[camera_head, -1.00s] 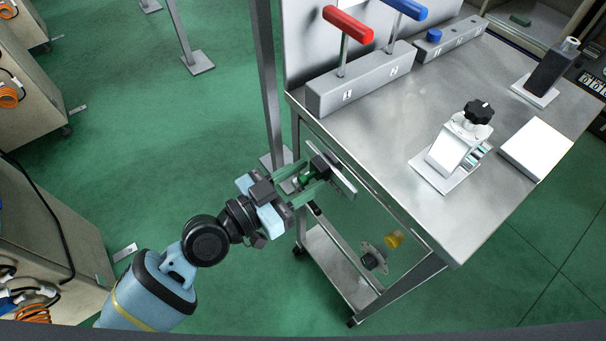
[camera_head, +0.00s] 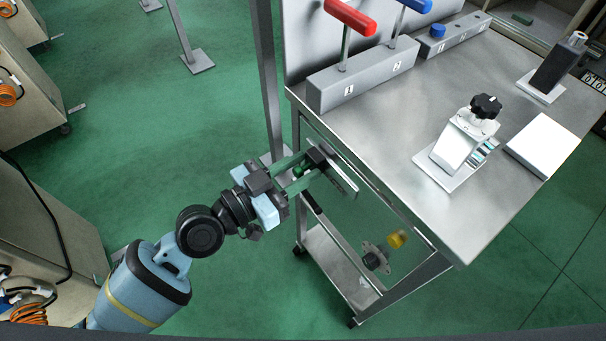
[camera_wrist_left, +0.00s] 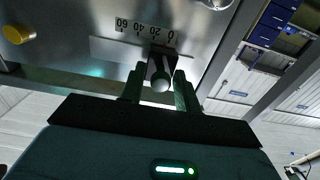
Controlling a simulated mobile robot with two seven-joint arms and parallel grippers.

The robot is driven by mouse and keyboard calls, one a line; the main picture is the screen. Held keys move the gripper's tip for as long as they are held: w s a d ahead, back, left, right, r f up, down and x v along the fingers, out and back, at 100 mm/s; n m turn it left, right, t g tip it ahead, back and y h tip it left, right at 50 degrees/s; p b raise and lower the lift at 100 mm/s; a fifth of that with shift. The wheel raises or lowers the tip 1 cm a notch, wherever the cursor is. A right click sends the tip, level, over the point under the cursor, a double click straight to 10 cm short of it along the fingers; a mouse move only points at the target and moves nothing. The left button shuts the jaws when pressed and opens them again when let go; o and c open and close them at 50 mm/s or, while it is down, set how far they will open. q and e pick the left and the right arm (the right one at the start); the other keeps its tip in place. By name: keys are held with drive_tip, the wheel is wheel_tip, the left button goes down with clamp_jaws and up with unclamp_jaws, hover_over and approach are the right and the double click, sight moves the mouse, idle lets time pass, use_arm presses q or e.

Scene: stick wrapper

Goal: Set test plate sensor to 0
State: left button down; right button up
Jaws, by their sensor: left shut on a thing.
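The test plate sensor is a dark block (camera_wrist_left: 161,64) with a round knob (camera_wrist_left: 160,85), on a slotted metal plate (camera_wrist_left: 110,50) at the table's side. The scale (camera_wrist_left: 146,29) reads 60, 40, 20, 0 from left to right, upside down, in the left wrist view. The block is close to the 0, slightly to its left. My left gripper (camera_wrist_left: 160,82) is shut on the sensor, one finger on each side of the knob. In the head view the left gripper (camera_head: 310,165) reaches the sensor at the table's near left side. My right gripper is not in view.
The metal table (camera_head: 400,130) bears a red T-handle (camera_head: 350,16), a blue handle (camera_head: 411,5), a clamp with a black knob (camera_head: 462,140) and a white block (camera_head: 543,146). A yellow knob (camera_head: 397,239) is lower on its side.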

use_arm(q)
drive_tip(key=shift+w+a+f, duration=0.1)
drive_tip(key=shift+w+a, duration=0.15)
drive_tip(key=shift+w, duration=0.05)
drive_tip(key=c, duration=1.3)
unclamp_jaws()
drive_tip(key=shift+w+a, duration=0.1)
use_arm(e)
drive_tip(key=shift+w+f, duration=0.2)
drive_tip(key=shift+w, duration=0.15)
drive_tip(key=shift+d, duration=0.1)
use_arm(q)
drive_tip(key=shift+s+a, duration=0.3)
drive_tip(key=shift+a, duration=0.1)
drive_tip(key=b+v, duration=0.2)
drive_tip(key=v, duration=0.4)
drive_tip(key=shift+s+a, duration=0.25)
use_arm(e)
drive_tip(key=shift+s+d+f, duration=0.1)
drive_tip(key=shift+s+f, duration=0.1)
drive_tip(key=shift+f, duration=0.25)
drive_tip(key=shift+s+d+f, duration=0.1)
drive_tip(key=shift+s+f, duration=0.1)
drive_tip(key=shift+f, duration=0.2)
